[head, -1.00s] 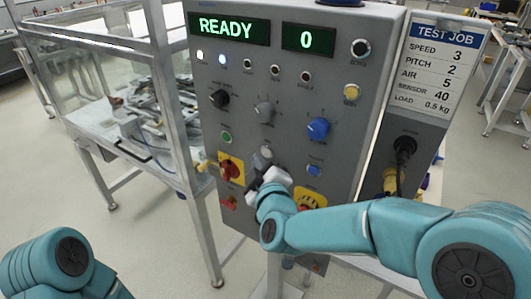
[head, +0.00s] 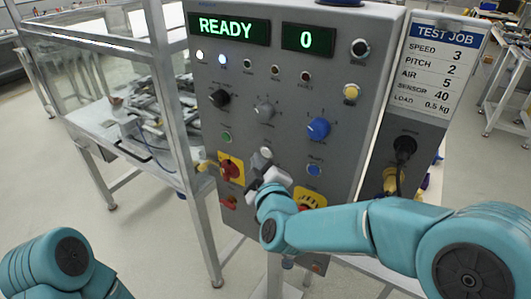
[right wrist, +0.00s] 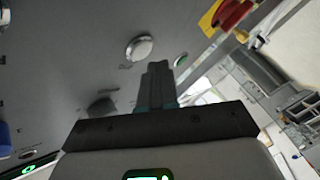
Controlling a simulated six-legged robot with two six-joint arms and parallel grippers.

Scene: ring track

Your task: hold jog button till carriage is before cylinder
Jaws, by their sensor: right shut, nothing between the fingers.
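The control panel (head: 285,110) stands before me, its displays reading READY and 0. A pale round button (head: 266,153) sits low in its middle; I take it for the jog button, but its label is unreadable. It also shows as a silvery button in the right wrist view (right wrist: 139,47). My right gripper (head: 258,161) is shut and empty, its fingertips just beside and below this button. In the wrist view the fingertips (right wrist: 157,66) look apart from it, though contact is hard to judge. The carriage and cylinder cannot be told apart in the machine (head: 155,105) at left. My left gripper is out of view.
A red-and-yellow rotary switch (head: 230,168) lies left of my right gripper, a blue button (head: 314,170) to its right, and a green button (head: 227,137) up-left. A TEST JOB card (head: 438,70) hangs at right. A metal frame post (head: 178,100) stands left of the panel.

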